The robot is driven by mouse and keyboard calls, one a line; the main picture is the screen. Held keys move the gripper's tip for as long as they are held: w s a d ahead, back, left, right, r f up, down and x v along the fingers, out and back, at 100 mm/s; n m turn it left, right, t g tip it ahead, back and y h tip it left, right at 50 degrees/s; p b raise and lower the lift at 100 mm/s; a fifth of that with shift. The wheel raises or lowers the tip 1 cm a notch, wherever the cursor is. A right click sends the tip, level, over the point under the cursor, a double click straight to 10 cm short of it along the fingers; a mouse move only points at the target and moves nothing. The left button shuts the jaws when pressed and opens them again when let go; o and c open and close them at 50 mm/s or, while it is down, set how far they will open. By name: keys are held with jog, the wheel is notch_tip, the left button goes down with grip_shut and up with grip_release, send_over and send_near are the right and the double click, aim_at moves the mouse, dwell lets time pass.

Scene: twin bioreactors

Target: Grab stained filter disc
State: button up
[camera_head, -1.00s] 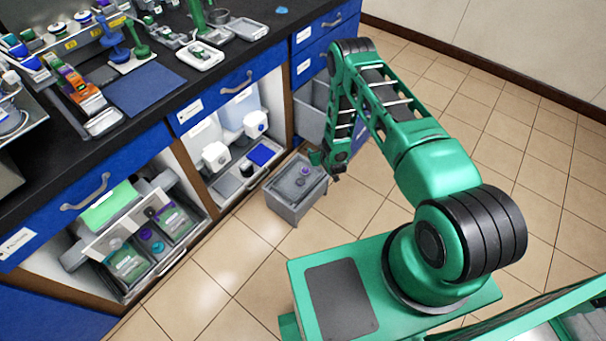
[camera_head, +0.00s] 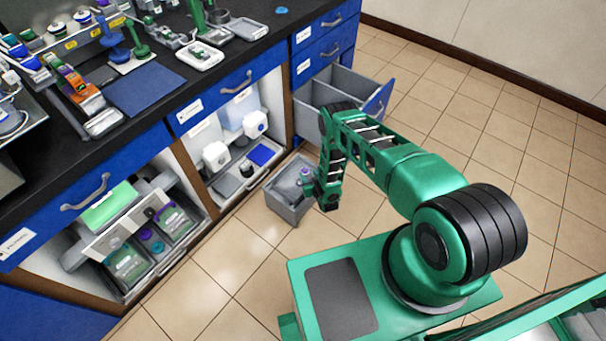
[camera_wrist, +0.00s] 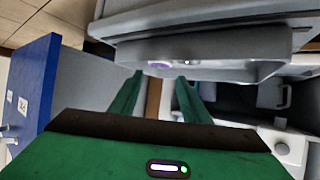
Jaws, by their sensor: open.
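A grey bin (camera_head: 288,205) stands on the floor in front of the middle cabinet. My gripper (camera_head: 306,181) is over its right side, pointing down. A small purple item (camera_head: 305,171) shows beside the gripper; I cannot tell whether it is the stained filter disc. In the wrist view, my gripper (camera_wrist: 158,90) is open, with its two green fingers apart and nothing visible between them. A purple spot (camera_wrist: 160,64) shows just beyond the fingertips, on a grey surface (camera_wrist: 225,55). Part of the bin is hidden by my arm.
An open drawer (camera_head: 345,84) with grey compartments sticks out behind my arm. The middle cabinet holds white devices and a blue pad (camera_head: 262,155). The left cabinet holds purple and teal round items (camera_head: 150,240). The floor to the right is clear.

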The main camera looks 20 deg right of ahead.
aim_at(305, 170)
jog(key=shift+f+x, duration=0.2)
jog(key=shift+x, duration=2.55)
jog(key=shift+s+d, duration=0.1)
jog(key=shift+s, duration=0.05)
jog(key=c, duration=0.7)
